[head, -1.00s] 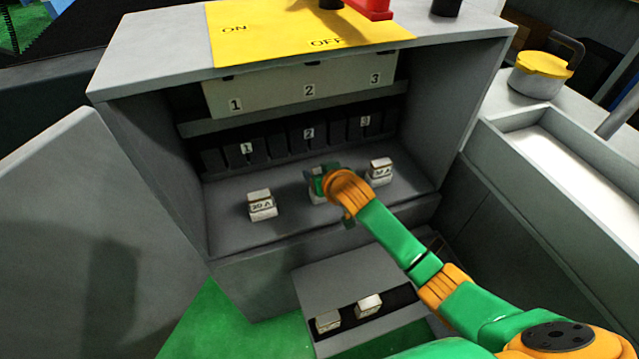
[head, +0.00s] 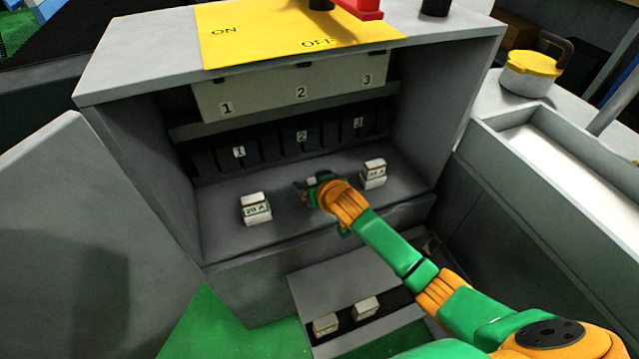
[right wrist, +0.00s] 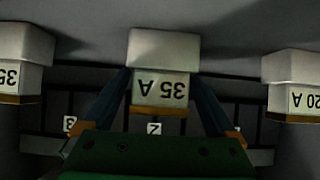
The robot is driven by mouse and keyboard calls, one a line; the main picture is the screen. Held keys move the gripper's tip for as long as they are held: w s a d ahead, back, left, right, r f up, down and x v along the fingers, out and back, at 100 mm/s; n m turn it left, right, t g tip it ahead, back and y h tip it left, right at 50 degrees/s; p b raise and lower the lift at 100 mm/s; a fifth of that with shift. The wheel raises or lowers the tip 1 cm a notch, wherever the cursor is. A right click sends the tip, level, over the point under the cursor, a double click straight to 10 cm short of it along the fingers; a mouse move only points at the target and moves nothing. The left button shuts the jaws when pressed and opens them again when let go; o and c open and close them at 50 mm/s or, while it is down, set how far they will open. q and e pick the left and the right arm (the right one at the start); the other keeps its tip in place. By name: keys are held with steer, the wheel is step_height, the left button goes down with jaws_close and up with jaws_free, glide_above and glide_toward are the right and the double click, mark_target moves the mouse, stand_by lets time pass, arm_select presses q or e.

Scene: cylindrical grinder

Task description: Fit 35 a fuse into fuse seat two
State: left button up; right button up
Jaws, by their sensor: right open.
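A white fuse marked 35 A (right wrist: 160,88) is in the middle of the right wrist view, between the two fingers of my right gripper (head: 316,186). The gripper is open around it. In the head view that fuse is mostly hidden by the gripper. Fuse seat two, with label 2 (head: 301,136), is in the dark seat row at the cabinet's back, behind the gripper; the label also shows in the wrist view (right wrist: 154,128). A 20 A fuse (head: 256,208) stands left on the shelf. Another fuse (head: 373,174) stands right; its mark begins 35 in the wrist view. My left gripper is not in view.
The cabinet's side walls and a yellow-topped roof (head: 290,32) enclose the shelf. A white panel (head: 290,85) numbered 1 to 3 hangs above the seats. An open tray (head: 340,280) below holds two pale fuses. An open door (head: 70,230) stands left.

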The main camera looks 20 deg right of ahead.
steer(key=p+v, duration=0.3)
steer(key=v, duration=0.8)
steer(key=shift+s+p, duration=0.25)
steer(key=shift+p, duration=0.1)
steer(key=shift+r, duration=0.15)
